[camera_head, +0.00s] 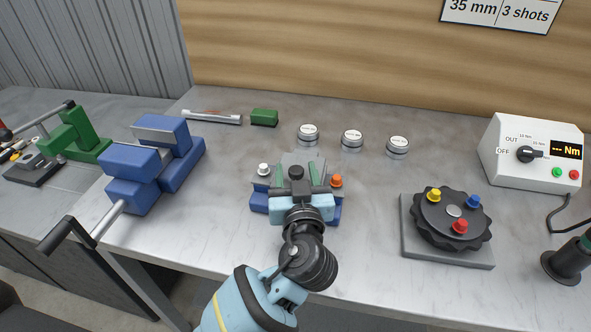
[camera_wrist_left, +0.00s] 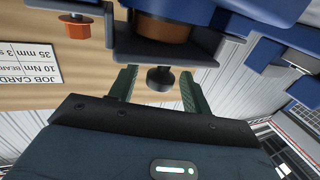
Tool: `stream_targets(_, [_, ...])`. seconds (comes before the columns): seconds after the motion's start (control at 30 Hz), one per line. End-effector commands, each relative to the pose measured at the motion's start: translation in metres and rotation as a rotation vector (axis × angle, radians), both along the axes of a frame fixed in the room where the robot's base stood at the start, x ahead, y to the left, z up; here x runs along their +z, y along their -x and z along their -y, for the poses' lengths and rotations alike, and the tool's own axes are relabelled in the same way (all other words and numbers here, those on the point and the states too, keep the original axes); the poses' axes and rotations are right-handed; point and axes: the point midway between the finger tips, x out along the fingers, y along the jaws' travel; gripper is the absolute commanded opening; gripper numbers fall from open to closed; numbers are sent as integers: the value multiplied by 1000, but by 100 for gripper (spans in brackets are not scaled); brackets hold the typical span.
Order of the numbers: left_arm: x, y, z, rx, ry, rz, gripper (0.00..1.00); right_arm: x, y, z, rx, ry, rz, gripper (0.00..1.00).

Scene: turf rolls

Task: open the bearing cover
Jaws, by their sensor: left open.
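The bearing housing is a blue block (camera_head: 259,208) with a grey top at the bench's front middle. A white knob (camera_head: 264,169) and an orange knob (camera_head: 336,181) stand at its sides. A dark round knob (camera_head: 296,172) shows on its grey cover; in the left wrist view the dark knob (camera_wrist_left: 160,78) sits close to the fingertips. My left gripper (camera_head: 297,169) is open, with one finger on each side of that knob; the gap also shows in the left wrist view (camera_wrist_left: 158,74). My gripper hides much of the housing, so whether the cover is raised is unclear. My right gripper is not in view.
A blue vise (camera_head: 130,164) with a crank stands left. Several small round tins (camera_head: 352,139) and a green block (camera_head: 264,117) lie behind. A black dial plate (camera_head: 452,218) and a torque meter (camera_head: 530,150) stand right. The bench between housing and dial is clear.

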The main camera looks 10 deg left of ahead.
Motion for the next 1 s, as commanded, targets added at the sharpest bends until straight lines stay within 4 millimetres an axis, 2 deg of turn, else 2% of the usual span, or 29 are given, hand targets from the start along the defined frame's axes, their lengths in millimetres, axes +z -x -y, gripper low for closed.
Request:
stream_targets(0.37, [-1,-6,-3,0,2,-2,48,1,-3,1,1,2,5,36])
stream_targets(0.73, [-1,-6,-2,0,1,-2,1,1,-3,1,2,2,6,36])
stream_targets(1.0, [0,-7,-3,1,1,-2,0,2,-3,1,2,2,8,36])
